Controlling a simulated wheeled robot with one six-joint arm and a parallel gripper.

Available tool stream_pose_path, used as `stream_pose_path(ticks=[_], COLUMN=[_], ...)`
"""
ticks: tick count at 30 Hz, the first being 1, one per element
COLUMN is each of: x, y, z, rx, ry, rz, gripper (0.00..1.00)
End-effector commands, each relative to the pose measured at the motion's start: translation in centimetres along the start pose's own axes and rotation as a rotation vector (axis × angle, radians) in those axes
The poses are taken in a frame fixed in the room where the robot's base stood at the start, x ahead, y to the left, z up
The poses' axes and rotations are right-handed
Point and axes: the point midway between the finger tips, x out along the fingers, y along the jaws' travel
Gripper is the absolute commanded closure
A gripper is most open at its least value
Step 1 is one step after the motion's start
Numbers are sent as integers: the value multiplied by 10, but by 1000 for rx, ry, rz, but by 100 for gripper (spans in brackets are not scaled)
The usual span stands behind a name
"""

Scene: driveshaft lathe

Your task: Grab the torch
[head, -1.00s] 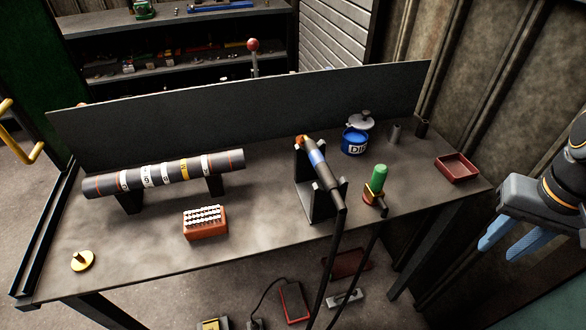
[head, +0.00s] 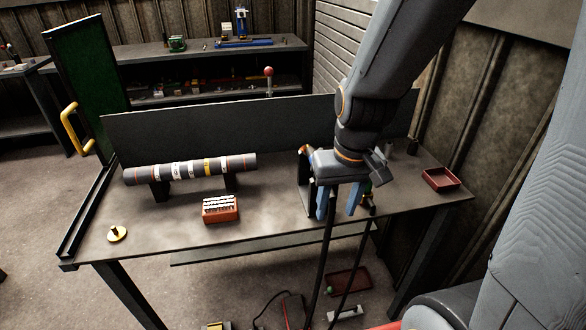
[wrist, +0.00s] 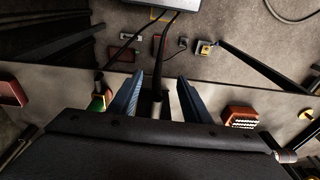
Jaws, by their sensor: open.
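The torch (head: 303,150) rests in a dark bracket stand (head: 303,186) on the workbench. In the head view my gripper hides most of it, and only its copper-coloured end shows. In the wrist view the torch's dark handle (wrist: 157,103) and its cable lie between my two blue fingers. My gripper (head: 338,212) is open, at the front of the stand and over the handle end. In the wrist view its fingers (wrist: 159,78) stand either side of the handle with gaps. I cannot tell the height between fingers and handle.
A green-handled tool with its own cable (wrist: 101,100) stands close beside one finger. An orange block of white-topped pieces (head: 221,210), a striped shaft on supports (head: 190,168) and a red tray (head: 441,179) share the bench. A dark panel (head: 200,125) runs along its back.

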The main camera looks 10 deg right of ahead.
Motion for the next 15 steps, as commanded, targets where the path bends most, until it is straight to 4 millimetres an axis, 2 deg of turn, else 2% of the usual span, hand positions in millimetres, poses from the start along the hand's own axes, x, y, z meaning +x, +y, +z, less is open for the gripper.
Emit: stream_pose_path(ticks=[1,5,9,15], x=[-16,-43,-45,-49], y=[1,5,11,19], z=[-16,-63,-100,-131], rx=[13,28,38,41], ry=[36,140,200,258], rz=[-20,-70,-113,-147], gripper=[56,56,56,56])
